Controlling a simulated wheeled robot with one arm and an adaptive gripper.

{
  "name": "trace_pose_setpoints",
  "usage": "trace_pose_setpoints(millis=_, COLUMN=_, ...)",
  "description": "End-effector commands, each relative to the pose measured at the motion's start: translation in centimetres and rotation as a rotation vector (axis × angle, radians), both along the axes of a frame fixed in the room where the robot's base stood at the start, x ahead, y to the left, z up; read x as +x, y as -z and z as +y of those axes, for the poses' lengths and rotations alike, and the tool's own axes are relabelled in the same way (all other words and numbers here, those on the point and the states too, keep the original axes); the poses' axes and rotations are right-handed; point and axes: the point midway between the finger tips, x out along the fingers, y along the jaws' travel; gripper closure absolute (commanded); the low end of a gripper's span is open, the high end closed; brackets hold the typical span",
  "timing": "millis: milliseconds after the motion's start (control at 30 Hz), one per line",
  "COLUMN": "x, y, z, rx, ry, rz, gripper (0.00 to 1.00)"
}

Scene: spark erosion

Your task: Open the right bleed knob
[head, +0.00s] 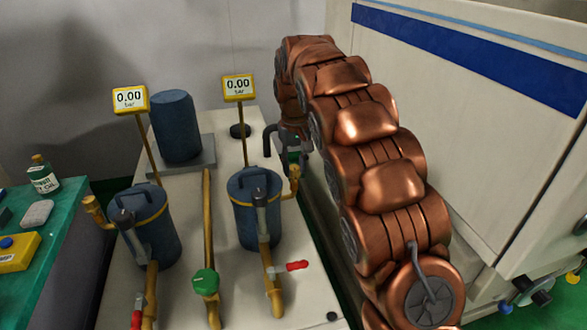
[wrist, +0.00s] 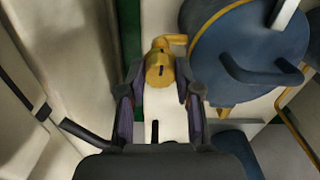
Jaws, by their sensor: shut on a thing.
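The right bleed knob (wrist: 160,70) is a brass, round-ended knob on a short elbow beside the right blue canister (wrist: 245,50). In the wrist view it lies between the fingertips of my gripper (wrist: 158,86), which is shut on it. In the head view the right canister (head: 254,215) stands on the pale bench, with the brass bleed fitting (head: 294,180) at its upper right. My gripper (head: 287,148) is partly hidden behind my copper arm there, so finger contact is unclear from that side.
The left canister (head: 150,230) has its own brass fitting (head: 94,208). Two yellow displays read 0.00 bar, left (head: 130,99) and right (head: 238,87). Brass pipes with a green knob (head: 205,282) and a red-handled valve (head: 297,265) stand in front. A large pale machine (head: 480,120) bounds the right.

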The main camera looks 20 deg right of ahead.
Motion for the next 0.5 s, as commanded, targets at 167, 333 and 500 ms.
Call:
trace_pose_setpoints(millis=167, x=0.10, y=-0.06, z=-0.02, rx=0.001, ry=-0.053, rz=-0.005, gripper=1.00)
trace_pose_setpoints(millis=333, x=0.11, y=-0.13, z=-0.03, rx=0.000, ry=-0.074, rz=-0.005, gripper=1.00)
trace_pose_setpoints(millis=500, x=0.11, y=-0.17, z=-0.02, rx=0.000, ry=-0.078, rz=-0.006, gripper=1.00)
